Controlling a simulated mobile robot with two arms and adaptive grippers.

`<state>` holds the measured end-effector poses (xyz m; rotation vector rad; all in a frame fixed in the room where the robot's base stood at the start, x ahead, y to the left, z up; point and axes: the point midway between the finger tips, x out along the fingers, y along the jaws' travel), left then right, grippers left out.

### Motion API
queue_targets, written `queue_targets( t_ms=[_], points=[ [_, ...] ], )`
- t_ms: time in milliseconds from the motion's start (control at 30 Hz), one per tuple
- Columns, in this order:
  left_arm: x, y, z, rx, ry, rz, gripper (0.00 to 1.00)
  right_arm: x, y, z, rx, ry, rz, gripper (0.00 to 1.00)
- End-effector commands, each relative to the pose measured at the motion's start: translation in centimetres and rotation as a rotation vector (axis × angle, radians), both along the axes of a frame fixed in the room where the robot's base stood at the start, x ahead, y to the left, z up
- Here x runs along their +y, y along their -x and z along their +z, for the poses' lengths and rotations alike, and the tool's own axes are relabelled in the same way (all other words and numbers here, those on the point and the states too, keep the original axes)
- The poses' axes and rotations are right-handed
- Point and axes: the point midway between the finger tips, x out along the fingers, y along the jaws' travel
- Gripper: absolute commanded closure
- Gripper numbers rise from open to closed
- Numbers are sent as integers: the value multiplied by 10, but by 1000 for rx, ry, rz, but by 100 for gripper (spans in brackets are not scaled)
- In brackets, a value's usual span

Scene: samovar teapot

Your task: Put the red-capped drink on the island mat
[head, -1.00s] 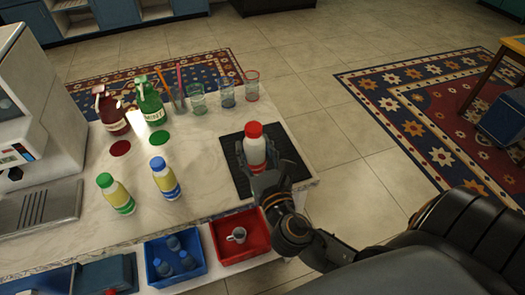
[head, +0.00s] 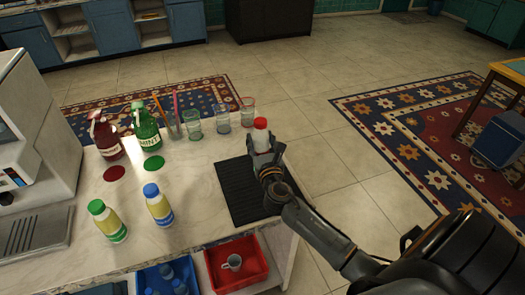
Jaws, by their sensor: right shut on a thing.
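The red-capped drink (head: 261,134) is a white bottle with a red cap, upright in my right gripper (head: 266,160). The gripper is shut around its lower part, which the fingers hide. The black island mat (head: 238,193) lies on the marble counter's right end. The bottle and gripper show over the mat's back right part; I cannot tell whether the bottle's base touches it. My left gripper is not in view.
Green-capped (head: 107,221) and blue-capped (head: 158,205) bottles stand left of the mat. Several glasses (head: 222,120) line the back edge near the held bottle. Red (head: 105,137) and green (head: 147,128) syrup bottles stand back left. A red bin (head: 237,264) sits below the front edge.

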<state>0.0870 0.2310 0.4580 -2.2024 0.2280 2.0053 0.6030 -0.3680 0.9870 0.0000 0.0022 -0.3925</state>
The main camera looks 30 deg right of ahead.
Motion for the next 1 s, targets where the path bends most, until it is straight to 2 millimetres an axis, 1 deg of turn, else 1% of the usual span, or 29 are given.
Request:
queue_targets(
  t_ms=[33,200,267,333,433,500,733,867,900,1000],
  points=[
    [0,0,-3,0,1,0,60,-4,-3,-6,-1,2,-1,92],
    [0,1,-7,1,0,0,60,-11,-7,-15,-2,2,-1,92],
    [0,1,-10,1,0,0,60,-15,-10,-23,-1,1,-1,92],
    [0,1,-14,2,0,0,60,-14,-9,-36,1,1,0,92],
    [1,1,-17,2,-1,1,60,-14,-9,-47,-1,1,1,92],
    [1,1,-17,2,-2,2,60,-14,-9,-49,-1,2,1,92],
    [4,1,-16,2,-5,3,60,-14,-9,-49,-3,1,1,92],
    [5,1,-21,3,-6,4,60,-14,-9,-53,-1,2,1,92],
    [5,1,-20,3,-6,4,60,-13,-9,-53,-1,1,1,48],
    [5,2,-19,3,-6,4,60,-13,-9,-53,0,1,1,29]
  ],
)
